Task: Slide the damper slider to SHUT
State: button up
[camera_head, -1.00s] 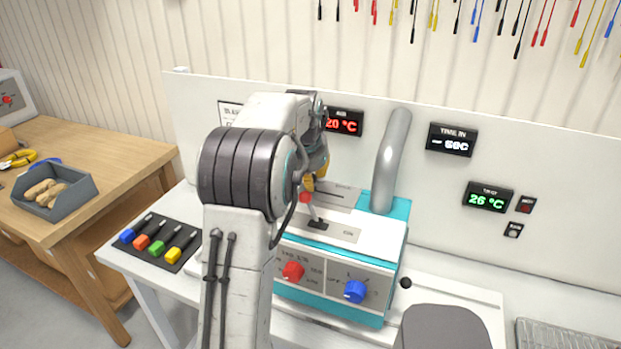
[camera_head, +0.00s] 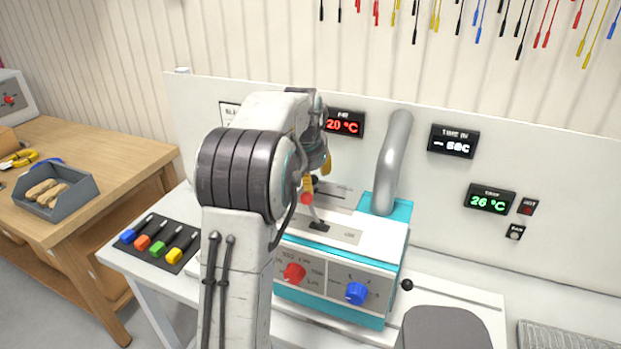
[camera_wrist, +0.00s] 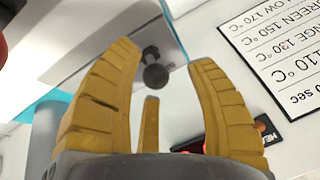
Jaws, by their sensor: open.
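The damper slider's round black knob (camera_wrist: 156,76) sits on a dark stem in the wrist view, between the yellow fingers of my gripper (camera_wrist: 163,55), with a gap on both sides. My gripper is open and holds nothing. In the head view my gripper (camera_head: 318,172) is over the back left of the white and teal machine (camera_head: 378,232), partly hidden by my arm. The slider's slot plate (camera_head: 340,196) shows there behind the red-tipped lever (camera_head: 306,198). The SHUT marking cannot be read.
The red-tipped lever stands just in front of my gripper. A grey pipe (camera_head: 391,165) rises at the machine's back right. Red (camera_head: 293,273) and blue (camera_head: 356,293) dials are on its front. A printed temperature chart (camera_wrist: 275,50) is on the panel behind.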

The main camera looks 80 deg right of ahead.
jog(key=v, duration=1.1)
dwell(0.6)
